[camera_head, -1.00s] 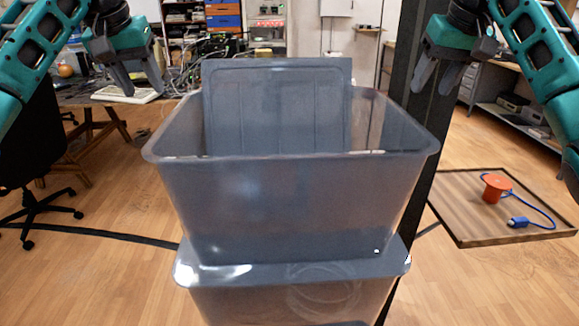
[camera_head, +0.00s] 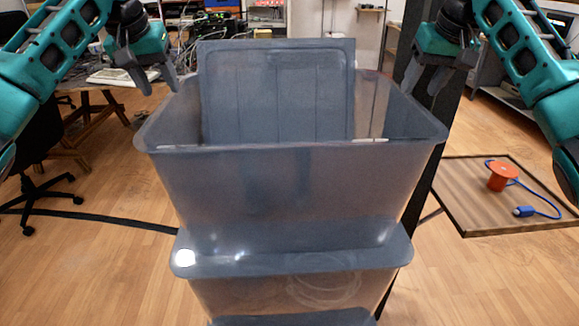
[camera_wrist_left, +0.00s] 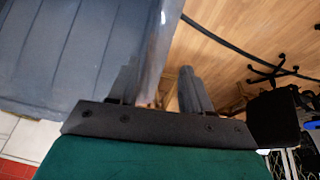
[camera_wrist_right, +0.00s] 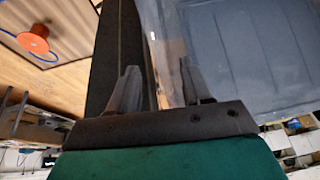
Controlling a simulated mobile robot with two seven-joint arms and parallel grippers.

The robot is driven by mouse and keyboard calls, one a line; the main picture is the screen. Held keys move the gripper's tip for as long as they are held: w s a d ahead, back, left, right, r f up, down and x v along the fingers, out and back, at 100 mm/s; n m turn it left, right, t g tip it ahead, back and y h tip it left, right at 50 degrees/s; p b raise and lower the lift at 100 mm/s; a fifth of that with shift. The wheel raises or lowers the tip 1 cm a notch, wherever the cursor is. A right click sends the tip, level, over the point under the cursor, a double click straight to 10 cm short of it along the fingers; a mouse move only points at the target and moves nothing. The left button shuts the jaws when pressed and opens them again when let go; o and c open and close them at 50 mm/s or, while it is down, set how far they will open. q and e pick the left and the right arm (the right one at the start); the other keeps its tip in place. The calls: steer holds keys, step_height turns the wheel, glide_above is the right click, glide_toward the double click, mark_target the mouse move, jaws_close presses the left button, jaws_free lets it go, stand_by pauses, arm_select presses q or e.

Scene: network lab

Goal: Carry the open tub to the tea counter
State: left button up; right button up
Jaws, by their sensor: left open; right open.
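The open tub (camera_head: 285,190) is translucent blue-grey and stands upright on a second, closed tub (camera_head: 290,285). A grey ribbed panel like a lid (camera_head: 275,95) stands on edge inside the open tub and rises above its rim. My left gripper (camera_head: 160,82) is open at the tub's left rim; in the left wrist view its fingers (camera_wrist_left: 160,90) have the rim between them. My right gripper (camera_head: 422,80) is open at the right rim; in the right wrist view its fingers (camera_wrist_right: 160,88) are on either side of the rim. Contact cannot be told.
A wooden-topped low platform (camera_head: 470,205) at right holds an orange spool (camera_head: 502,177) with a blue cable (camera_head: 535,211). A black office chair (camera_head: 35,170) and a cluttered desk (camera_head: 95,85) are at left. A dark post stands behind the tub's right side. Wooden floor shows at both sides.

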mark_target(168, 98)
arm_select(q)
steer(key=x, duration=0.7)
steer(key=shift+w+d+f, duration=0.1)
steer(key=shift+f, duration=0.05)
arm_select(e)
steer(key=x, duration=0.7)
steer(key=shift+w+f, duration=0.1)
steer(key=shift+f, duration=0.05)
arm_select(q)
jaws_close()
arm_select(e)
jaws_close()
arm_select(q)
steer(key=shift+w+r, duration=0.15)
steer(key=shift+r, duration=0.15)
arm_select(e)
steer(key=shift+w+r, duration=0.15)
steer(key=shift+r, duration=0.2)
